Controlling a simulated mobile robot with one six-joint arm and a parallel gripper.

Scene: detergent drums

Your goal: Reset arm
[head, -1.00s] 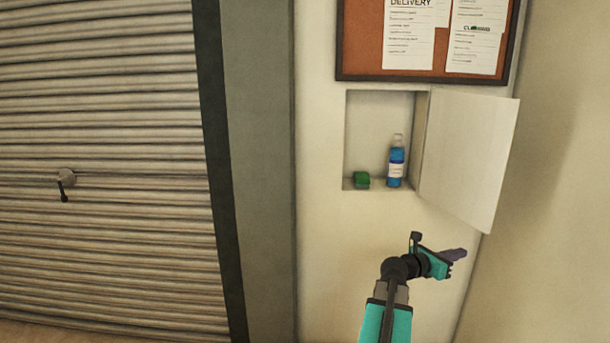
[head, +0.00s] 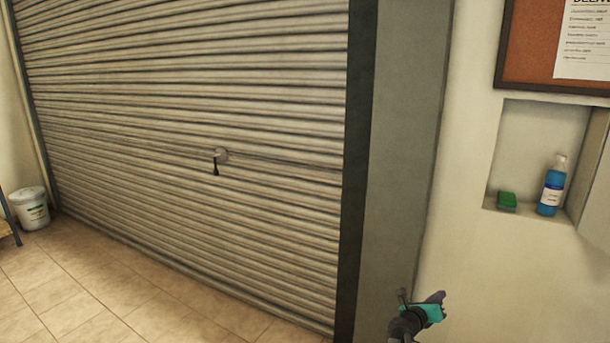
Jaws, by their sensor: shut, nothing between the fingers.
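My gripper (head: 439,298) shows at the bottom of the head view, right of the middle, in front of the grey door frame and the pale wall. It is shut and holds nothing. Its teal wrist part and dark joint show, while the rest of my arm is below the picture edge. It is apart from the wall niche, which lies above and to its right.
A roller shutter (head: 180,120) with a handle (head: 220,157) fills the left. A niche holds a green sponge (head: 507,200) and a blue bottle (head: 551,187); its open door (head: 597,180) is cut off at right. A white drum (head: 31,210) stands far left. Nearby tiled floor (head: 90,290) is clear.

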